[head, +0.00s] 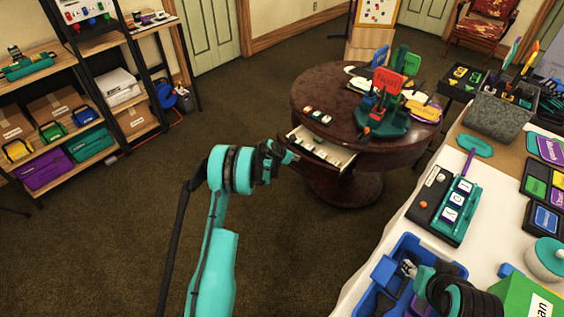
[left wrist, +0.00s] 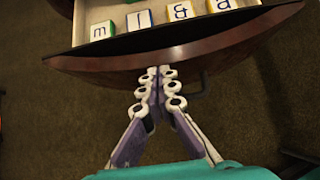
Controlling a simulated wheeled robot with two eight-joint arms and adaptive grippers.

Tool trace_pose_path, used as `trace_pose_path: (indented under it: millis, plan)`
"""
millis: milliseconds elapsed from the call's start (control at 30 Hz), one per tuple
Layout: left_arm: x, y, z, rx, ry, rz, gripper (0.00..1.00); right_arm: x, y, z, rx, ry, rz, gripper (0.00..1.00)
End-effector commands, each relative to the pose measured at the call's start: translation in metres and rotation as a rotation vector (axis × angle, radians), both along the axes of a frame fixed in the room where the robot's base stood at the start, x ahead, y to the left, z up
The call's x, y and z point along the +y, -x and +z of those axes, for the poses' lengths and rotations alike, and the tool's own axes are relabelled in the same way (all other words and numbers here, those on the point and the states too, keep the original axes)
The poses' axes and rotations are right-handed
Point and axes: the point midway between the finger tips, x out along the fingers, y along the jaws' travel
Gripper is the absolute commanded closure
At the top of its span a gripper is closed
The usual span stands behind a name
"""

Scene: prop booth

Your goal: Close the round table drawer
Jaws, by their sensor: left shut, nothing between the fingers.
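The round table (head: 335,92) is dark polished wood on a thick pedestal. Its drawer (head: 345,157) stands open toward my left arm, with letter blocks inside. In the left wrist view the curved drawer front (left wrist: 215,50) crosses the top, with several letter blocks (left wrist: 179,11) behind it. My left gripper (head: 290,154) is shut and empty at the drawer front; in the left wrist view its fingertips (left wrist: 160,73) are at the front's lower edge. I cannot tell if they touch. My right gripper (head: 408,268) is over a blue bin; its jaw state is unclear.
The round table top holds a teal stand (head: 385,122) with signs and small blocks. A white-covered table (head: 400,226) with a blue bin (head: 383,270) and letter trays is at the right. Shelves (head: 75,68) stand at the left. The carpet between is clear.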

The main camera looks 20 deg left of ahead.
Motion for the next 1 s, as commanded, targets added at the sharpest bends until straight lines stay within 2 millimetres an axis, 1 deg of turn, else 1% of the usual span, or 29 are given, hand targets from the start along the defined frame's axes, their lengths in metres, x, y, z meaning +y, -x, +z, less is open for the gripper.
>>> trace_pose_path:
  millis: [33, 100, 300, 500, 700, 1000]
  plan:
    - [-0.006, -0.011, -0.002, 0.000, -0.001, -0.003, 1.00, 0.000, 0.000, -0.003, 0.000, 0.000, 0.000, 0.60]
    - [-0.012, -0.026, -0.002, 0.000, 0.000, -0.003, 1.00, 0.000, 0.000, -0.006, 0.000, 0.000, 0.000, 0.60]
    - [-0.026, -0.067, -0.002, 0.000, -0.001, -0.002, 1.00, 0.000, 0.000, -0.012, 0.000, 0.000, 0.000, 0.60]
    - [-0.035, -0.095, -0.001, 0.000, 0.001, -0.001, 1.00, 0.000, 0.000, -0.016, 0.000, 0.000, 0.000, 0.60]
    - [-0.039, -0.108, -0.001, 0.000, 0.000, 0.000, 1.00, 0.000, 0.000, -0.017, 0.000, 0.000, 0.000, 0.60]
    - [-0.040, -0.111, 0.000, 0.000, 0.000, 0.000, 1.00, 0.000, 0.000, -0.017, 0.000, 0.000, 0.000, 0.60]
